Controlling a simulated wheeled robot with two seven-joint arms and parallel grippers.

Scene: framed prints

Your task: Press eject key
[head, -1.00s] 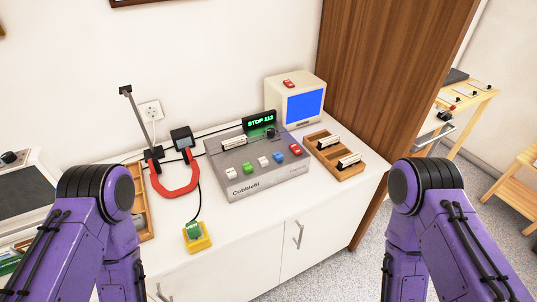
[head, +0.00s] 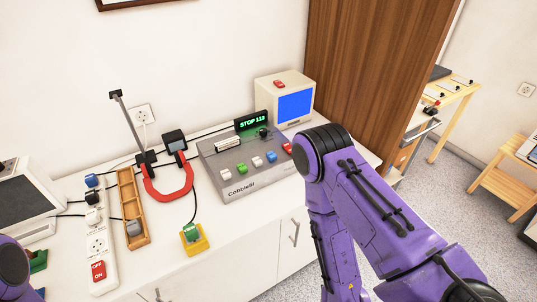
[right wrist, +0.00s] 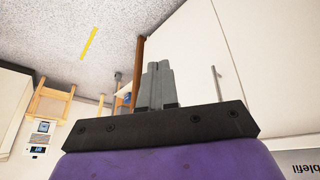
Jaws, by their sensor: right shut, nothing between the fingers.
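The grey Cobblefil machine (head: 235,185) stands on the white counter. Its front row has white, green (head: 242,168), white, blue (head: 272,157) and red (head: 287,148) keys; I cannot read which one is eject. Its display (head: 252,122) reads STOP 113 in green. My right arm covers the counter just right of the machine, and its gripper is hidden in the head view. In the right wrist view, my right gripper (right wrist: 157,68) is shut and empty in front of the cabinet. The machine's lettered front (right wrist: 303,165) shows at that view's lower right corner. My left gripper is out of view.
A red horseshoe-shaped thing (head: 168,198) and a yellow block with a green button (head: 195,240) are left of the machine. A small monitor (head: 268,85) stands behind it. A wooden tray (head: 125,185) and a power strip (head: 100,265) lie further left. A wooden panel rises at right.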

